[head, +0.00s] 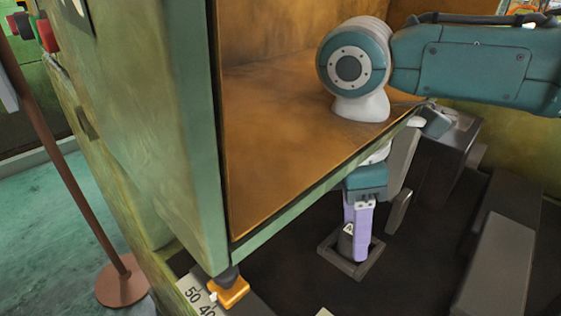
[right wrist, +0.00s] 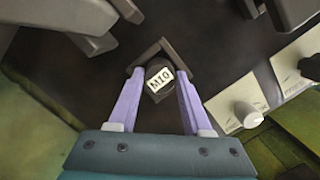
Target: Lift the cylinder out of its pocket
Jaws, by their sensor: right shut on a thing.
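The cylinder is dark, with a white label reading M10 on it; it shows between my fingers in the right wrist view (right wrist: 152,68) and partly in the head view (head: 346,243). The pocket is a dark square frame on the black floor of the machine, in the head view (head: 330,261) and the right wrist view (right wrist: 146,53). My right gripper (head: 357,240) points down into it, its lavender fingers shut on the cylinder. I cannot tell whether the cylinder's lower end is inside the pocket. My left gripper is not in view.
A brown panel (head: 290,130) with a green frame edge (head: 330,195) stands close to my right arm. Dark blocks (head: 497,262) lie at the right. An orange part (head: 230,292) sits by a number scale at the front. White plates (right wrist: 235,105) show in the wrist view.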

